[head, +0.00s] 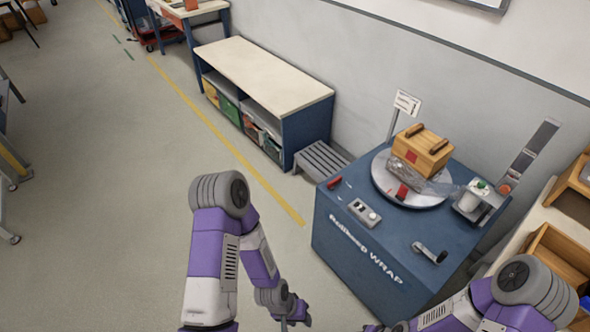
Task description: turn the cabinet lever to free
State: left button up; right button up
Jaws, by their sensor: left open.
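The blue cabinet (340,243), lettered "WRAP" on its side, stands right of centre. A small red handle (334,183) lies at the left edge of its top. A grey lever with a black grip (430,253) sits near its front right edge. I cannot tell which of these is the cabinet lever, nor read any setting marks. My left gripper (296,316) is low in the picture, left of the cabinet and apart from both handles. It is open and holds nothing visible. My right arm enters at bottom right; its gripper is outside the picture.
The cabinet top carries a turntable (381,183) with a wooden box (422,150), a switch box (364,213) and a roll holder (468,201). A grey slatted step (321,161) and a shelf bench (262,75) stand behind.

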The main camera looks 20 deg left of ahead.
aim_at(331, 186)
jog(key=u, duration=0.55)
jog(key=i, duration=1.35)
jog(key=z, duration=0.4)
